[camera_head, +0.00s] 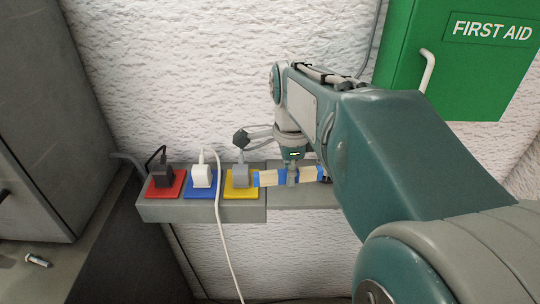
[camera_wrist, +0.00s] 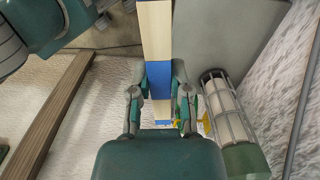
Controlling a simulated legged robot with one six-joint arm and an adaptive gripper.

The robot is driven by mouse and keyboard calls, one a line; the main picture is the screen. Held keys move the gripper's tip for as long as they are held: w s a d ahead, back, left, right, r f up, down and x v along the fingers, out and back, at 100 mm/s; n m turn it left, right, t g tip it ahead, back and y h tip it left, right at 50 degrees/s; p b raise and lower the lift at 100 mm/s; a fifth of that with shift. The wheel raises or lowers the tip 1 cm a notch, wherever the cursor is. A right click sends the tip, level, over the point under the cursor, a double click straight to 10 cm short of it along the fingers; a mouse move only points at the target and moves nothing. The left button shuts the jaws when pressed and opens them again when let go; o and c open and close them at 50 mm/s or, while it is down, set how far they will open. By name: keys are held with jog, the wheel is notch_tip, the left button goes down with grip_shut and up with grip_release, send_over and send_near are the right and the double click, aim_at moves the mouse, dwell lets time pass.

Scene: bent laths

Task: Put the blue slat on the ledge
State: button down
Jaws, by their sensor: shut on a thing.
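The blue slat (camera_head: 268,178) is a pale wooden lath with blue bands at its middle and ends. My gripper (camera_head: 291,178) is shut on its middle blue band, pointing down. In the wrist view the slat (camera_wrist: 155,20) runs up and down between the fingers of my gripper (camera_wrist: 159,85), which press on the blue part. The ledge (camera_head: 300,205) is a grey shelf along the wall, and the slat shows over its right part. I cannot tell whether the slat touches it. My arm hides the ledge's right end.
Red (camera_head: 165,190), blue (camera_head: 201,190) and yellow (camera_head: 241,190) squares with plugs fill the ledge's left part; the yellow one is close to the slat's left end. A white cable (camera_head: 222,230) hangs down. A green first aid box (camera_head: 470,60) is at upper right. A caged lamp (camera_wrist: 225,105) stands beside my gripper.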

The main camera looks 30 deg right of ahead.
send_over(310, 194)
notch_tip(310, 194, down, 6)
jog(key=shift+s+a+f, duration=0.1)
jog(key=shift+a+f, duration=0.05)
jog(key=shift+f, duration=0.4)
notch_tip(310, 194, down, 3)
jog(key=shift+f, duration=0.1)
jog(key=shift+d+f, duration=0.1)
jog(key=shift+d, duration=0.1)
jog(key=c, duration=0.6)
grip_release()
jog(key=shift+a, duration=0.1)
